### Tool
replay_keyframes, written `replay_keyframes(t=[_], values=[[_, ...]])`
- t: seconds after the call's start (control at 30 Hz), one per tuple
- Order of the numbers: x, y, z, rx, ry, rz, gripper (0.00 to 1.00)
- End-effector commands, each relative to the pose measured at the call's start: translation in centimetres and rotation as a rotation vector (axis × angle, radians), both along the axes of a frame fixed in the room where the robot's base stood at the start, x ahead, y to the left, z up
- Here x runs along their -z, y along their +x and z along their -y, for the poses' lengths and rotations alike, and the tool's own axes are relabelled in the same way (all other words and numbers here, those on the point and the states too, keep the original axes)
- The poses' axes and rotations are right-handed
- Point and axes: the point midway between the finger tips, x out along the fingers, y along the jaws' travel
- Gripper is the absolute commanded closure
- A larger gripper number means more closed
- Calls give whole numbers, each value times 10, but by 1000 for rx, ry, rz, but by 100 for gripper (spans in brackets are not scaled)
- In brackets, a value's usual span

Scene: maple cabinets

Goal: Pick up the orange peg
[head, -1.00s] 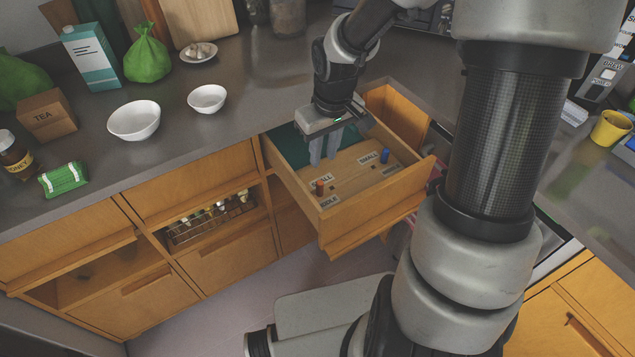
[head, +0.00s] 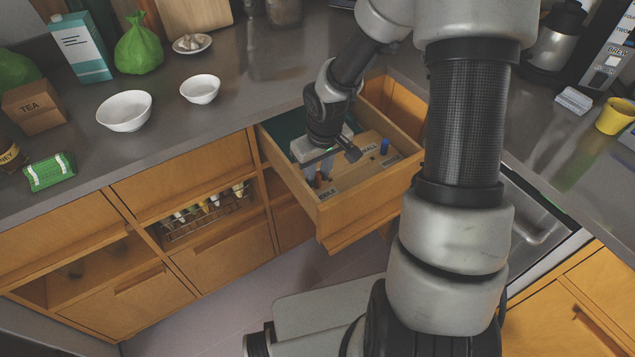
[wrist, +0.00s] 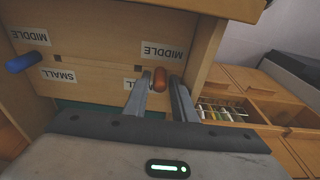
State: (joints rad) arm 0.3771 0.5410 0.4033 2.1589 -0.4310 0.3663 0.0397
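The orange peg (head: 318,180) stands upright at the near left part of the board in the open drawer (head: 345,207). My gripper (head: 318,174) is low in the drawer at the peg, pointing down. In the wrist view my gripper (wrist: 160,83) is open, with one finger on each side of the orange peg (wrist: 160,75). A small gap seems to show on each side; whether a finger touches the peg is hard to tell. The peg's lower part is hidden in the wrist view.
A blue peg (head: 385,146) stands farther right on the board; it also shows in the wrist view (wrist: 27,62). Labels read SMALL and MIDDLE. Two white bowls (head: 125,111) stand on the counter to the left.

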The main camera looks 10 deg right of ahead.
Motion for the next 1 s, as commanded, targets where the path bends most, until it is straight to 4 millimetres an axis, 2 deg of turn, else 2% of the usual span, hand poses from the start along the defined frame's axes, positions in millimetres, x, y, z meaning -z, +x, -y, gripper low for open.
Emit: replay_keyframes(t=[0.13, 0.27, 0.57, 0.67, 1.0], values=[[-1, 0, 0, 0, -1, 1, 77], [-1, 0, 0, 0, -1, 0, 99], [-3, 0, 0, 0, -1, 1, 100], [-13, 1, 1, 0, -1, 3, 100], [-80, 1, 1, 2, -3, 4, 100]])
